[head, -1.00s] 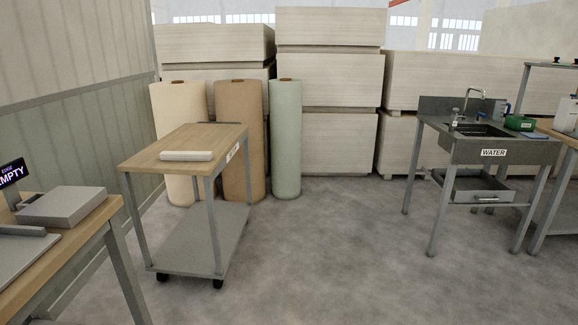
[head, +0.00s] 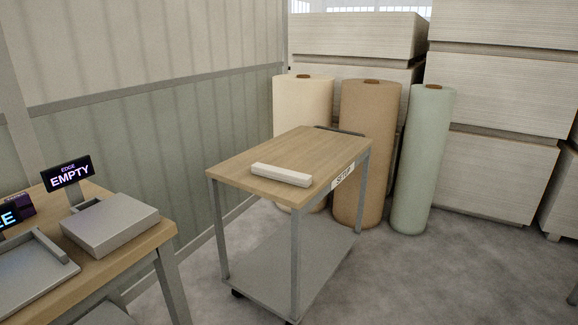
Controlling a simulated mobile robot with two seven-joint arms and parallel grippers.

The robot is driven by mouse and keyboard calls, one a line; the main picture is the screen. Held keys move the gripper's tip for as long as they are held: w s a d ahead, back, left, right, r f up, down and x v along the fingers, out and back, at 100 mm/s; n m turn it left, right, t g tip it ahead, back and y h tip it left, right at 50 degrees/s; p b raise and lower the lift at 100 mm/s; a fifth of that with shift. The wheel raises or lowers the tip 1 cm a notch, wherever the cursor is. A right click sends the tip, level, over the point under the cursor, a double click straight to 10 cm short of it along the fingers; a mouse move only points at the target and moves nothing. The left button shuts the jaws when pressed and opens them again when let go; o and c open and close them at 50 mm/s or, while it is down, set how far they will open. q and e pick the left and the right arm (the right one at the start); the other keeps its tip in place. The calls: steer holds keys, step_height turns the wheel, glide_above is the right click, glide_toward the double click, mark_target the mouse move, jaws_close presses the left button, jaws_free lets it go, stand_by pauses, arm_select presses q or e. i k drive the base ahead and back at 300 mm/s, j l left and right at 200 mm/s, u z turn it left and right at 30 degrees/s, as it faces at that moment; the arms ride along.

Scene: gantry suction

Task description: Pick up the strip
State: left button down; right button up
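A pale, off-white bar, which looks like the strip (head: 281,175), lies on the wooden top of a wheeled cart (head: 322,144). It lies near the cart top's front edge, with nothing on it or touching it from above. The cart has grey legs, a lower grey shelf and a white label reading "SETUP" on its right side. Neither of my grippers shows in the head view.
Tall rolls (head: 421,160) and stacked boards (head: 490,182) stand behind the cart.

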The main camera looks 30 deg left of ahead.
mark_target(279, 175)
steer(key=i+l+u, duration=0.15)
steer(key=i+u, duration=0.3)
steer(key=i+l+u, duration=0.3)
steer(key=i+u, duration=0.15)
steer(key=i+l+u, duration=0.3)
steer(key=u, duration=0.2)
steer(key=i+l+u, duration=0.25)
steer(key=l+u, duration=0.25)
steer(key=j, duration=0.1)
